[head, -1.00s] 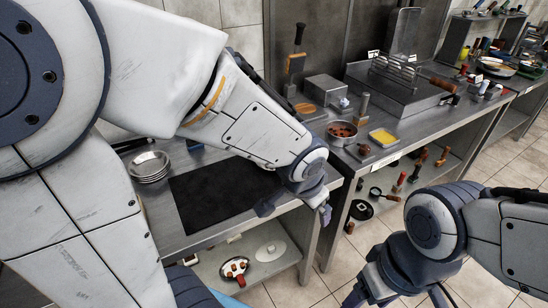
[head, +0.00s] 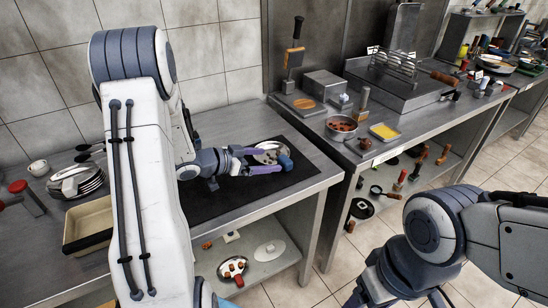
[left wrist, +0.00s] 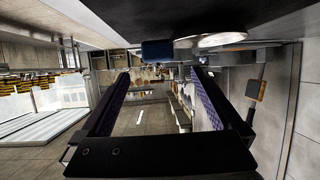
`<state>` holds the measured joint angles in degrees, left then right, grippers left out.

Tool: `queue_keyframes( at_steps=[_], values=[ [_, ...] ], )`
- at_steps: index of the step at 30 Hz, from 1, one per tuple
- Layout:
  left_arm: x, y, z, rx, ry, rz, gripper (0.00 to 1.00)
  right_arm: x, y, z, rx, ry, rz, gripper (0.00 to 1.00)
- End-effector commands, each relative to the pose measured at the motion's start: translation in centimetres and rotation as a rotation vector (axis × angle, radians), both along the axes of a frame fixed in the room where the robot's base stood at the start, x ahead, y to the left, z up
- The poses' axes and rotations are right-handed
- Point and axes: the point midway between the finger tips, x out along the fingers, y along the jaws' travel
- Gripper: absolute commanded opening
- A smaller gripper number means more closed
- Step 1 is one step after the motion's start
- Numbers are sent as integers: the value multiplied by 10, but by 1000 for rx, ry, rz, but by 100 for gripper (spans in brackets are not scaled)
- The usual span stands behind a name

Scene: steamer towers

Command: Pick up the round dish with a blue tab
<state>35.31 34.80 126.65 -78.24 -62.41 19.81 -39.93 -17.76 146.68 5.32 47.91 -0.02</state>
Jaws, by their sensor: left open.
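A round metallic dish (head: 268,150) lies on the black mat on the left counter. Its blue tab (head: 285,163) sticks out at its right side. In the left wrist view the pale dish (left wrist: 212,40) and the blue tab (left wrist: 158,50) show at the top, against the dark mat. My left gripper (head: 268,161) is low over the mat at the dish, its purple fingers pointing toward the tab. In the left wrist view the fingers are wide apart and empty (left wrist: 160,74), with the tab seen between and beyond their tips. My right gripper is not clearly seen.
The black mat (head: 215,197) has bare room at its front left. A cream tray (head: 88,225) and a plate stack (head: 77,181) stand at left. A pot (head: 341,128) and yellow block (head: 384,134) stand on the right counter. A white lid (head: 270,250) lies on the shelf below.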

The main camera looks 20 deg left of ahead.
Motion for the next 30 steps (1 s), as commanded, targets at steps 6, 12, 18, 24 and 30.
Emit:
queue_keyframes(
  at_steps=[6,12,18,24,30],
  values=[
    [13,-10,-8,0,1,-1,99,0,0,0,0,0,0,72],
    [33,-28,-22,1,2,-2,99,0,0,2,0,0,0,72],
    [47,-36,-28,2,0,0,99,0,0,2,0,0,0,72],
    [47,-36,-28,2,0,1,99,0,0,2,0,0,0,72],
    [47,-36,-28,2,0,1,30,0,0,2,0,0,0,72]
  ],
)
